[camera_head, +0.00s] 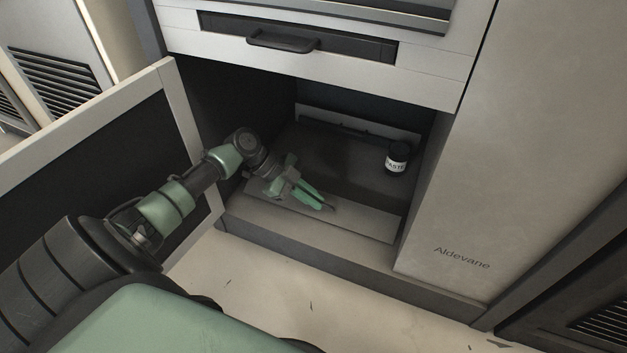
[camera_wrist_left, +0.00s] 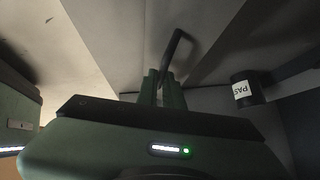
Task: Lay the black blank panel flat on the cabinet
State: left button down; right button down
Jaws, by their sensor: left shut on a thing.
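My left gripper (camera_head: 322,204), with green fingers, is inside the open lower compartment of the cabinet (camera_head: 441,210), low over its front part. It is shut on a dark bent bar like a handle, which shows between the fingertips in the left wrist view (camera_wrist_left: 176,48). I cannot tell what this bar belongs to. A dark flat surface (camera_head: 350,166) lies inside behind the gripper. I cannot tell whether it is the black blank panel or the compartment floor. A light grey strip (camera_head: 350,226) runs along the compartment front. My right gripper is not in view.
A black jar (camera_head: 397,150) with a white label stands at the compartment's right side; it also shows in the left wrist view (camera_wrist_left: 245,92). The cabinet door (camera_head: 95,150) stands open at left. A drawer (camera_head: 375,50) with a black handle is above. The pale floor in front is mostly clear.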

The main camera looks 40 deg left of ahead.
pick_arm(q)
jog(key=shift+f, duration=0.25)
jog(key=c, duration=1.5)
grip_release()
